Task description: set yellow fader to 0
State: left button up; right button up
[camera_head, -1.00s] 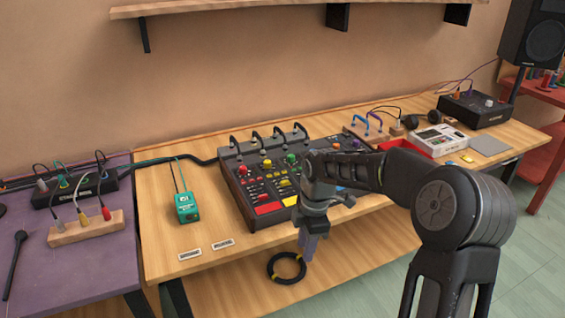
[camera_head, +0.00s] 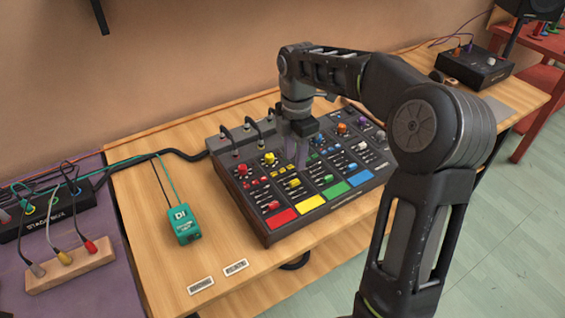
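The mixer (camera_head: 251,214) is a dark console on the wooden table, with coloured columns of knobs, faders and pads. Its yellow column has a yellow knob (camera_head: 269,158) near the back, a small yellow fader cap (camera_head: 294,183) and a yellow pad (camera_head: 311,203) at the front. My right gripper (camera_head: 299,165) points down over the mixer, just behind the yellow fader cap in the picture. Its grey fingers appear close together, but the gap is unclear. I cannot tell whether they touch the panel. They hide part of the neighbouring green column. My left gripper is out of view.
Cables plug into the mixer's back edge. A green DI box (camera_head: 183,224) and two small labels (camera_head: 201,285) lie left of it. A wooden block with plugs (camera_head: 70,268) sits on the purple table. My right arm covers the mixer's right side.

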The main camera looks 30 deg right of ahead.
aim_at(294, 181)
jog(key=shift+s+r, duration=0.1)
jog(key=shift+s, duration=0.1)
jog(key=shift+f, duration=3.95)
jog(key=shift+c, duration=0.2)
grip_shut()
jog(key=shift+w+r+p, duration=0.1)
jog(key=shift+w+p, duration=0.05)
jog(key=shift+p, duration=0.15)
